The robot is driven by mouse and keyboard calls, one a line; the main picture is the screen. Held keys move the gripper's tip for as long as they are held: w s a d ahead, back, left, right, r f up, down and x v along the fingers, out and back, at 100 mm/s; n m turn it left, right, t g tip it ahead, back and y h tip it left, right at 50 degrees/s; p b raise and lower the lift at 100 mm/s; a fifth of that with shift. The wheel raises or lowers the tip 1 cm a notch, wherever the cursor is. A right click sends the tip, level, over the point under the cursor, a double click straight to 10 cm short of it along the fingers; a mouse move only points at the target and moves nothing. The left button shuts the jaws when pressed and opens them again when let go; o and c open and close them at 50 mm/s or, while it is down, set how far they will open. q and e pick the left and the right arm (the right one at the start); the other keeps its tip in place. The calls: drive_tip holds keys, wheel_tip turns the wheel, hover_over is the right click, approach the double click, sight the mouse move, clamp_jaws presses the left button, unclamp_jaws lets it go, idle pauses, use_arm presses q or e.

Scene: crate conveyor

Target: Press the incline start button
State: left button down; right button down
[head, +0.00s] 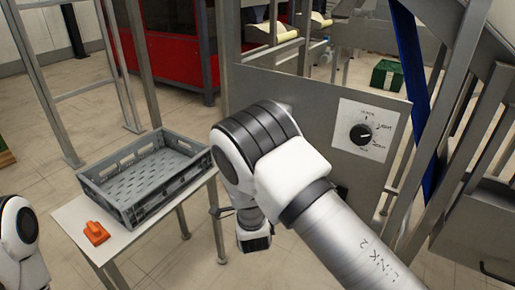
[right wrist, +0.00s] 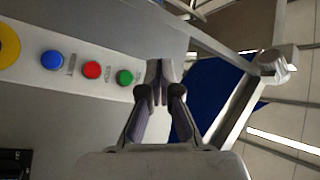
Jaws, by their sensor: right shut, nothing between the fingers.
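In the right wrist view a grey control panel (right wrist: 75,110) carries a green button (right wrist: 124,77), a red button (right wrist: 92,70) and a blue button (right wrist: 52,60) in a row. The small labels between them are not readable. My right gripper (right wrist: 160,70) is shut and empty, with its fingertips just right of the green button in the picture. I cannot tell whether they touch the panel.
A panel with a black rotary knob (head: 360,133) stands behind my right arm. A grey crate (head: 128,212) and an orange object (head: 96,233) rest on a table at left. A blue strut (right wrist: 210,95) and metal frame bars (right wrist: 250,110) lie right of the gripper.

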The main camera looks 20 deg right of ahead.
drive_tip(key=shift+d, duration=0.1)
drive_tip(key=shift+w, duration=0.1)
drive_tip(key=w+d+b, duration=0.2)
drive_tip(key=w+d, duration=0.3)
drive_tip(key=d, duration=0.2)
drive_tip(key=shift+w, duration=0.15)
idle(1.5)
drive_tip(key=shift+w+d+b, duration=0.25)
drive_tip(key=shift+d+b, duration=0.1)
